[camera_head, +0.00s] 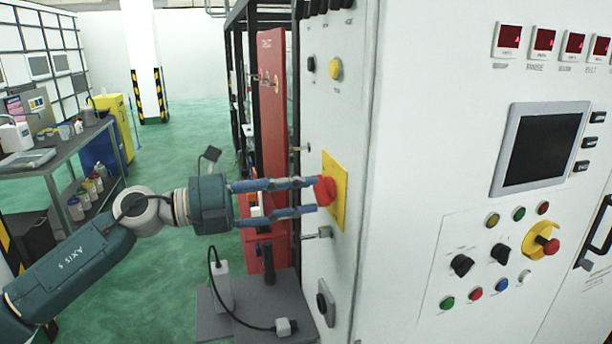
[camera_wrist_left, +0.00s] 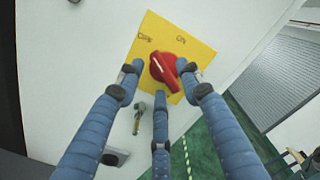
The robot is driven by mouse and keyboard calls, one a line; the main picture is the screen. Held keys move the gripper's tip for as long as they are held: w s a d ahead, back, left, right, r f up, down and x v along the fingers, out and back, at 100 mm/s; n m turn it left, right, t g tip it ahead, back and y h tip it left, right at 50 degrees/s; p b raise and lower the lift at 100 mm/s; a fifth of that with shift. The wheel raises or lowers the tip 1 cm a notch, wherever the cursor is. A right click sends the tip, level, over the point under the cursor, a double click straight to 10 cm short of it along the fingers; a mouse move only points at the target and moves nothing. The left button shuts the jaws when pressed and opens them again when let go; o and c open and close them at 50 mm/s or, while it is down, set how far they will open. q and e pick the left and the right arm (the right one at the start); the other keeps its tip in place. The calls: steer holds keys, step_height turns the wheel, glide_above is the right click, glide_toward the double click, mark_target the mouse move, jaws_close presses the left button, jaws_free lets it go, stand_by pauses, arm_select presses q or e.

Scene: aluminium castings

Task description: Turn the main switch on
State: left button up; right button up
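The main switch is a red rotary knob (camera_head: 325,190) on a yellow plate (camera_head: 337,178) on the side of the white cabinet. In the left wrist view the red knob (camera_wrist_left: 166,70) sits on the yellow plate (camera_wrist_left: 198,52) marked OFF on the left and ON on the right. Its raised grip slants from upper left to lower right. My left gripper (camera_head: 314,196) is at the knob with its three fingers spread around it. The left finger shows a gap to the knob; whether the right finger touches it I cannot tell. My right gripper is out of view.
The cabinet front (camera_head: 410,200) holds a dark screen (camera_head: 541,148), several buttons and a red stop button on yellow (camera_head: 541,240). A small metal latch (camera_head: 318,233) sticks out below the switch. A grey workbench (camera_head: 60,155) stands at left, with open green floor between.

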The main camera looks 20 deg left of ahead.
arm_select(q)
steer(key=shift+w+d, duration=0.3)
steer(key=shift+d, duration=0.25)
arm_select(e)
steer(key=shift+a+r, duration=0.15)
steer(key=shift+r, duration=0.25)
arm_select(q)
jaws_close()
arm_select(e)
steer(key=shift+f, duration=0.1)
